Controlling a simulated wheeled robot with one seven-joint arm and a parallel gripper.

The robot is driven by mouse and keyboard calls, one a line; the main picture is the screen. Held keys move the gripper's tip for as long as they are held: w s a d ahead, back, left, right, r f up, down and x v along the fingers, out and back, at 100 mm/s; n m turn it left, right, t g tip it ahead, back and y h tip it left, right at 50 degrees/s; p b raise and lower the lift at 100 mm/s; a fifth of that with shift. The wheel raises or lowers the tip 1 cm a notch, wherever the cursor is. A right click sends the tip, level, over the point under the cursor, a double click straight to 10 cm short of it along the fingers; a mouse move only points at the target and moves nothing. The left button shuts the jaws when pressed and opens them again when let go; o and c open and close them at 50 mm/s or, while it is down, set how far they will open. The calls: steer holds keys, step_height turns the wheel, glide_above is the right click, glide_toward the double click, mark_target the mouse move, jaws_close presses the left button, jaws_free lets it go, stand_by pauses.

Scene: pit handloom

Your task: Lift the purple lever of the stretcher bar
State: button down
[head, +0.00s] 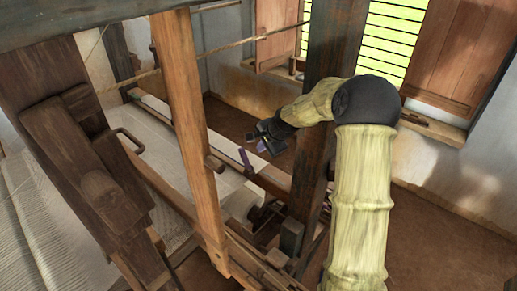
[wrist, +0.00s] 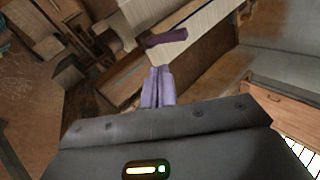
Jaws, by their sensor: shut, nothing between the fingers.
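The purple lever (head: 246,160) is a small bar standing up from a wooden bar (head: 273,184) of the loom, right of the light upright post in the head view. In the wrist view the lever (wrist: 166,38) lies just beyond my fingertips. My gripper (head: 262,147) is just right of and slightly above the lever in the head view. In the wrist view my gripper (wrist: 159,70) has its pale purple fingers together and empty. A gap shows between fingertips and lever in the wrist view, so they look apart. The lever's lower end is hard to make out.
A light wooden post (head: 190,125) stands left of the lever, and a dark post (head: 325,110) stands beside my forearm. White cloth (head: 160,140) is stretched on the loom at left. Brown floor (head: 228,118) is bare behind the lever. A window (head: 385,40) is at the back.

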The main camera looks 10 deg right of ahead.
steer(key=b, duration=0.2)
glide_toward(245, 156)
step_height(245, 156, down, 4)
steer(key=w, duration=0.1)
steer(key=w+a+f, duration=0.1)
steer(key=shift+w+a+p, duration=0.15)
steer(key=shift+w+p, duration=0.15)
steer(key=shift+w+f, duration=0.1)
steer(key=shift+w, duration=0.2)
steer(key=shift+f, duration=0.1)
